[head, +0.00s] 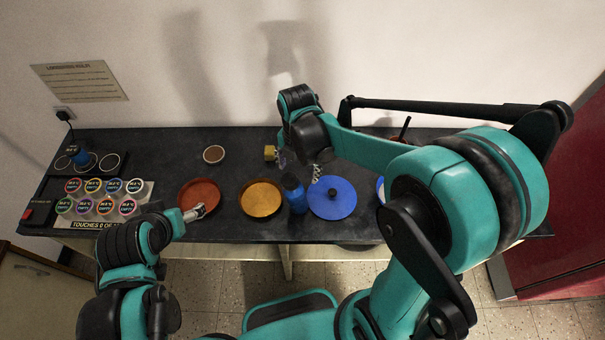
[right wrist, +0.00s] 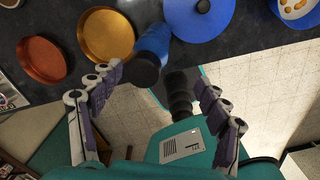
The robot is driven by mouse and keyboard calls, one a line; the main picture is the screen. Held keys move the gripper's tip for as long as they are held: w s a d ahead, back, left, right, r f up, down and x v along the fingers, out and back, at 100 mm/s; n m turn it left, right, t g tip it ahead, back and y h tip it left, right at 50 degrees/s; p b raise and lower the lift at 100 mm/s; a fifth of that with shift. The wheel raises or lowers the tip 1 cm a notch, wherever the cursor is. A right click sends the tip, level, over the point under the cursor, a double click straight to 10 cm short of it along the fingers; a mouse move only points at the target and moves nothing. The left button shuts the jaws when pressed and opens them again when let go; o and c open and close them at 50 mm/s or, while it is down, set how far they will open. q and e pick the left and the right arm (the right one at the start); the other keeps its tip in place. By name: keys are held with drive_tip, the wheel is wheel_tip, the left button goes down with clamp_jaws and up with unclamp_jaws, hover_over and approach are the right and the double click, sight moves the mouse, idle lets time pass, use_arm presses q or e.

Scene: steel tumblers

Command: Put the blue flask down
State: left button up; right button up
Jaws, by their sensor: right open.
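The blue flask (head: 296,200) with a dark top stands on the dark worktop (head: 230,167), between the orange dish and the blue round lid. It looks upright. It also shows in the right wrist view (right wrist: 153,47), dark top toward the camera. My right gripper (head: 299,167) is open and empty above and behind the flask in the head view. In the right wrist view its fingers (right wrist: 156,78) are spread wide, with the flask beyond and between them, apart from both. My left gripper (head: 198,212) is at the red-brown dish's front edge; its jaw opening is unclear.
A red-brown dish (head: 199,190), an orange dish (head: 260,199) and a blue lid (head: 332,198) lie along the front. A small brown-filled bowl (head: 213,154) is behind. Several labelled round lids (head: 98,204) and another blue vessel (head: 79,156) are at left. My right arm hides the right side.

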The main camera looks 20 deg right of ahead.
drive_tip(key=s+d+r+m+t, duration=0.2)
drive_tip(key=s+r+m+t, duration=0.1)
drive_tip(key=m, duration=1)
drive_tip(key=s+d+r+m+t, duration=0.3)
drive_tip(key=s+r+m+t, duration=0.1)
drive_tip(key=m, duration=1)
drive_tip(key=shift+s+d+r, duration=0.2)
drive_tip(key=shift+s+r, duration=0.6)
drive_tip(key=shift+s, duration=0.45)
wheel_tip(320, 180, down, 11)
drive_tip(key=b, duration=1.1)
